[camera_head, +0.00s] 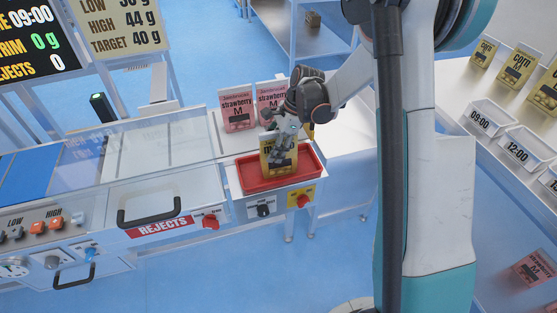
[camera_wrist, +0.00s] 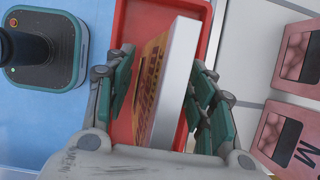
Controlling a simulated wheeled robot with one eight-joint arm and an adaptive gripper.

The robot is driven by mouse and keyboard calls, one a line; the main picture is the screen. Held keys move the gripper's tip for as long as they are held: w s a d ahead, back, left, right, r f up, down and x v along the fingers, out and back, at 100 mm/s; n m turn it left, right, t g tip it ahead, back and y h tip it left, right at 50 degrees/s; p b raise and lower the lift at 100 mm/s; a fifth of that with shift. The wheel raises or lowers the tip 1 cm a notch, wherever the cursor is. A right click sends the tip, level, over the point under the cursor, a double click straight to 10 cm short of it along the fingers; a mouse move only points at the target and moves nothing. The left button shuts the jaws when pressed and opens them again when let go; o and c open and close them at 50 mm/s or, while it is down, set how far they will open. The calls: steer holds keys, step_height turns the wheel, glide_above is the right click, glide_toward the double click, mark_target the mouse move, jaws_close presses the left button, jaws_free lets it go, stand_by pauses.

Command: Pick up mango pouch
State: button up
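A yellow pouch (camera_head: 279,163), which I take to be the mango pouch, stands upright in the red tray (camera_head: 252,183) on the scale; its label is partly covered and I cannot read it. In the wrist view the pouch (camera_wrist: 160,85) shows edge-on with its pale side edge, tilted between the fingers. My gripper (camera_head: 281,143) reaches down over the pouch from above. In the wrist view my gripper (camera_wrist: 160,95) is open with a finger on each side of the pouch. A gap shows at the left fingers; the right fingers are close to it, and contact is unclear.
Two pink strawberry pouches (camera_head: 238,108) stand just behind the tray. A clear-covered rejects bin (camera_head: 165,193) is to its left. Corn pouches (camera_head: 517,70) and time-labelled bins (camera_head: 488,117) are on the right counter. Another pink pouch (camera_head: 536,268) is at lower right.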

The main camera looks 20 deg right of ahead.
steer(key=c, duration=1.1)
steer(key=shift+c, duration=0.2)
steer(key=shift+r, duration=0.15)
step_height(320, 180, up, 20)
steer(key=p, duration=0.6)
steer(key=shift+r+p, duration=0.15)
steer(key=shift+p, duration=0.15)
